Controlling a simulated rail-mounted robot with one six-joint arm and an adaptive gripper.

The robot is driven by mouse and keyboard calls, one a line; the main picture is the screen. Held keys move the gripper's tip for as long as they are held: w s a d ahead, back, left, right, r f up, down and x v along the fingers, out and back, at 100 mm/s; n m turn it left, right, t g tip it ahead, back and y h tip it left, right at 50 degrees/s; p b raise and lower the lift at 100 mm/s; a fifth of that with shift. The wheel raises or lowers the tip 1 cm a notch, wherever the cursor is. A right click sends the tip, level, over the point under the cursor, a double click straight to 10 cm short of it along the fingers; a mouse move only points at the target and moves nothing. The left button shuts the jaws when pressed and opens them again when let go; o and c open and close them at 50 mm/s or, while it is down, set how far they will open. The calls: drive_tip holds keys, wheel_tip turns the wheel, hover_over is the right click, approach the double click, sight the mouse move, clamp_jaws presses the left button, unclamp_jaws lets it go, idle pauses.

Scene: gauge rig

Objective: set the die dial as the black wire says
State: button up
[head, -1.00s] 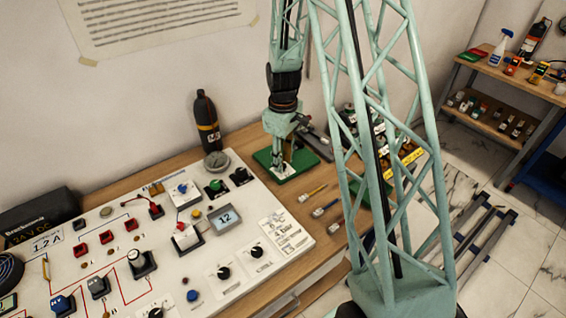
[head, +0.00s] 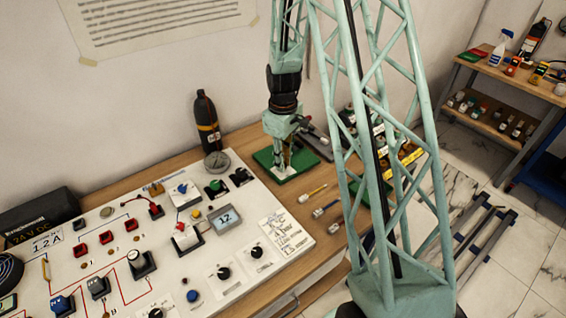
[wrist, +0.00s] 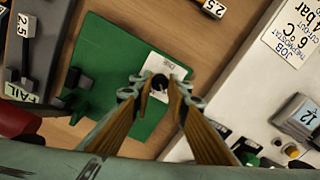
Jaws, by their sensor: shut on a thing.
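The die dial, a small black knob (wrist: 159,83) on a white plate (wrist: 173,67) marked with lettering that I read as "DIE", sits on a green base (wrist: 105,50). The green base also shows in the head view (head: 265,158), at the back right of the bench. My gripper (wrist: 158,88) points down over the plate, its fingers shut on the knob. In the head view my gripper (head: 284,165) hides most of the plate. I cannot read the dial's setting. I cannot pick out a black wire for certain in either view.
The white control panel (head: 262,262) with knobs, switches and a display (head: 225,219) lies left of the green base. A dark bottle (head: 206,122) stands behind.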

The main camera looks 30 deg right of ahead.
drive_tip(key=shift+m, duration=0.4)
drive_tip(key=m+b, duration=0.2)
drive_tip(key=m, duration=0.2)
drive_tip(key=shift+m, duration=0.3)
drive_tip(key=m+b, duration=0.1)
drive_tip(key=m, duration=0.4)
drive_tip(key=m+b, duration=0.1)
drive_tip(key=m, duration=0.3)
drive_tip(key=shift+m, duration=0.4)
drive_tip(key=shift+m+b, duration=0.35)
drive_tip(key=shift+m, duration=2.05)
drive_tip(key=o, duration=0.8)
drive_tip(key=shift+o, duration=0.2)
